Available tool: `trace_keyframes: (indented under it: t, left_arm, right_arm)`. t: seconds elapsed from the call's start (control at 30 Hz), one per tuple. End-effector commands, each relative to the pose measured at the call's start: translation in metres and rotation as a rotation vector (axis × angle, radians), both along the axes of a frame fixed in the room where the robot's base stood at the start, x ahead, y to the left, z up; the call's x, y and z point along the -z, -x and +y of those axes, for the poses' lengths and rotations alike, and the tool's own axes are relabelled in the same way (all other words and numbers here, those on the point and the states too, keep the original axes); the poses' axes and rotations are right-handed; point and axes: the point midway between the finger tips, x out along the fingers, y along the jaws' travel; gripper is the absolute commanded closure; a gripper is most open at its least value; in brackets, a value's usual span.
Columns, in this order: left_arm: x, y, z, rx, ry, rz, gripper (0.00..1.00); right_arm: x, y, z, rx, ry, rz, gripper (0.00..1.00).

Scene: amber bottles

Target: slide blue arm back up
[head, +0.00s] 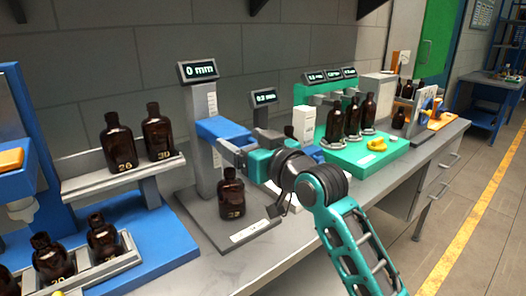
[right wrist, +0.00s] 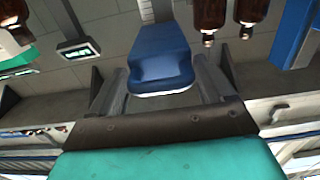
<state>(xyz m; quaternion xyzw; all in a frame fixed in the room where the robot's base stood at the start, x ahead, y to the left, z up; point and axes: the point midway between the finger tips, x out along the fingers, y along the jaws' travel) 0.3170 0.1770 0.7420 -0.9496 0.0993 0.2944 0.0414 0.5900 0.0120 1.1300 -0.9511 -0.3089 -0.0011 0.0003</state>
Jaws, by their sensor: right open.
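The blue arm (head: 222,127) juts out from a grey column on a measuring stand whose display (head: 198,71) reads 0 mm. A brown bottle (head: 231,195) stands upright on the stand's grey base plate (head: 258,228), below the blue arm. My right gripper (head: 226,150) reaches in from the right at the height of the blue arm. In the right wrist view the blue arm (right wrist: 160,58) lies between the spread fingers of my right gripper (right wrist: 163,85), with gaps at both sides. I cannot tell whether a finger touches it. My left gripper is not in view.
A blue rack (head: 150,250) with several brown bottles stands at the left. A green station (head: 365,155) with bottles on round pads stands to the right, beyond my right arm. A smaller display (head: 264,97) stands behind. The wall is close behind the bench.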

Motion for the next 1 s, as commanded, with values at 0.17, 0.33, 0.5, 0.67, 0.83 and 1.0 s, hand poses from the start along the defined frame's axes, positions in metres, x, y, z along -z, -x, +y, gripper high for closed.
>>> trace_keyframes:
  t: [0.17,0.33,0.5,0.67,0.83,1.0]
  left_arm:
    - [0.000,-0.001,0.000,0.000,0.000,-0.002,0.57]
    - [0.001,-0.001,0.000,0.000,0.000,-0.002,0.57]
    - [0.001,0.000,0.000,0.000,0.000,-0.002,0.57]
    - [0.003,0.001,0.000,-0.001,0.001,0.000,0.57]
    - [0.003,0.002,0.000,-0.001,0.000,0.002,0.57]
    - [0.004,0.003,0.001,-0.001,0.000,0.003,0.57]
  right_arm:
    - [0.001,0.021,-0.016,0.001,0.002,0.000,0.20]
    - [0.002,0.048,-0.036,0.002,0.003,-0.001,0.20]
    - [0.001,0.074,-0.055,0.003,0.002,-0.002,0.20]
    - [0.000,0.091,-0.068,0.003,0.001,-0.002,0.20]
    - [0.000,0.099,-0.073,0.003,0.001,-0.002,0.20]
    - [0.000,0.099,-0.073,0.003,0.000,-0.001,0.20]
